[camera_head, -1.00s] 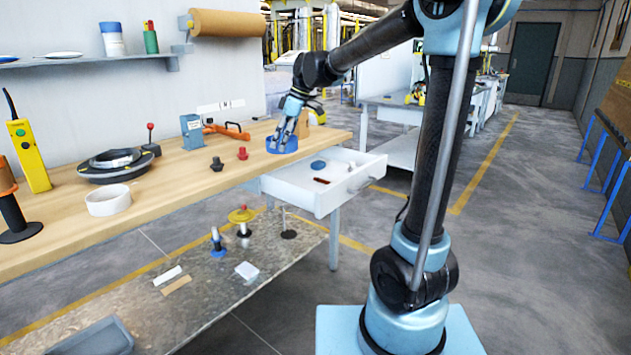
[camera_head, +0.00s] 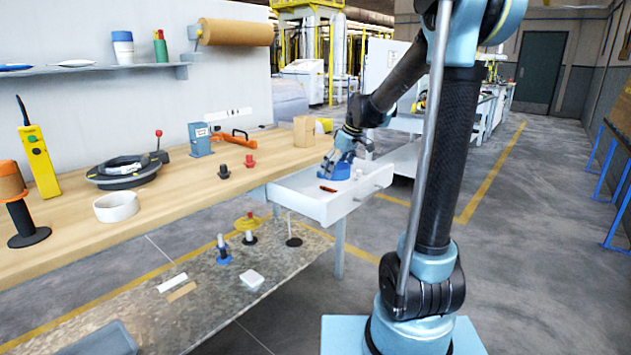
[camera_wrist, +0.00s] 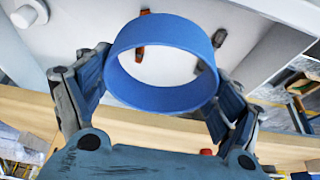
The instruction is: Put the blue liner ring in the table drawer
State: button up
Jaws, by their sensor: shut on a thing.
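My gripper (camera_head: 343,160) is shut on the blue liner ring (camera_head: 336,174), over the open white table drawer (camera_head: 345,205). The fingers cover part of the ring in the head view. In the wrist view, my gripper (camera_wrist: 157,80) has a finger on either side of the ring (camera_wrist: 160,97), and the pale drawer floor (camera_wrist: 80,22) shows beyond and through it. I cannot tell whether the ring touches the drawer floor.
The drawer holds a red-brown piece (camera_head: 327,189) and a white cylinder (camera_head: 359,173). A dark grey piece (camera_wrist: 219,38) shows in the wrist view. On the wooden table (camera_head: 190,190) stand a white ring (camera_head: 116,207), a black coil (camera_head: 128,170) and a cardboard-coloured block (camera_head: 304,132).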

jog(key=w+a+f, duration=0.1)
jog(key=a, duration=0.1)
jog(key=w+a+f, duration=0.1)
jog(key=w+a, duration=0.1)
jog(key=w+a+f, duration=0.2)
jog(key=shift+a, duration=0.15)
jog(key=shift+w+a+f, duration=0.6)
jog(key=shift+a+f, duration=0.25)
jog(key=shift+f, duration=0.1)
jog(key=shift+f, duration=0.65)
jog(key=o, duration=0.9)
